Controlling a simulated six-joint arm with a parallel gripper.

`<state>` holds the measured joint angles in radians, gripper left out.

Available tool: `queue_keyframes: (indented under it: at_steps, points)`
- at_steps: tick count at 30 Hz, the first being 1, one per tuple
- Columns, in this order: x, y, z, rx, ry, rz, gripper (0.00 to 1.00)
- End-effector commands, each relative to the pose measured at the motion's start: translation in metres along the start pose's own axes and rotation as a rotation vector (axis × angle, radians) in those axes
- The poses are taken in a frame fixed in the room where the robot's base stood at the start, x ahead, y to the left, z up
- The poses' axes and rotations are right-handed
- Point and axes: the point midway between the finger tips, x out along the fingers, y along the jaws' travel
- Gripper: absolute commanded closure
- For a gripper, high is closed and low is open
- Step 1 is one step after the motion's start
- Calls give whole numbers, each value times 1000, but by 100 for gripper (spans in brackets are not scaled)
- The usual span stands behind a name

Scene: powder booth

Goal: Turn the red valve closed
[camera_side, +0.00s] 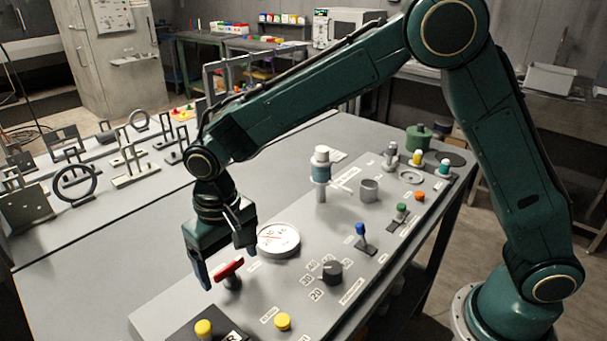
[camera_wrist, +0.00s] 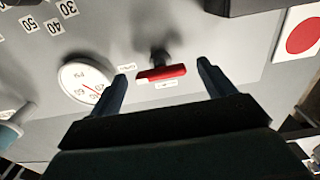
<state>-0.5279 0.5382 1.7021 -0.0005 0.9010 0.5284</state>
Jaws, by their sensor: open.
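The red valve (camera_side: 230,267) is a red bar handle on a dark stem, standing on the grey panel (camera_side: 165,309). In the wrist view the red valve (camera_wrist: 162,74) lies crosswise between my two fingertips, with a gap on each side. My gripper (camera_side: 227,264) is open and empty, pointing down over the valve. In the side view one finger is left of the handle and the other is behind it to the right. The wrist view shows my gripper (camera_wrist: 162,72) with both fingers spread. Whether the fingertips reach down to handle height is unclear.
A white round gauge (camera_side: 278,240) is close behind the valve; the gauge (camera_wrist: 86,80) is beside one finger in the wrist view. A black knob (camera_side: 332,271), yellow buttons (camera_side: 282,321) and a blue-tipped lever (camera_side: 361,230) are nearby.

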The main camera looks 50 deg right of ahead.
Motion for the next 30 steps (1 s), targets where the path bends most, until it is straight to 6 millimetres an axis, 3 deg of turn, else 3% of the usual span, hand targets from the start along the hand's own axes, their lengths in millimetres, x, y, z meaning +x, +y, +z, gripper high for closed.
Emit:
queue_keyframes:
  at_steps: [11, 18, 30]
  points:
    - [4, 0, 0, 0, 0, 0, 18]
    - [4, 0, 0, 0, 0, 0, 63]
    - [4, 0, 0, -43, 0, 0, 63]
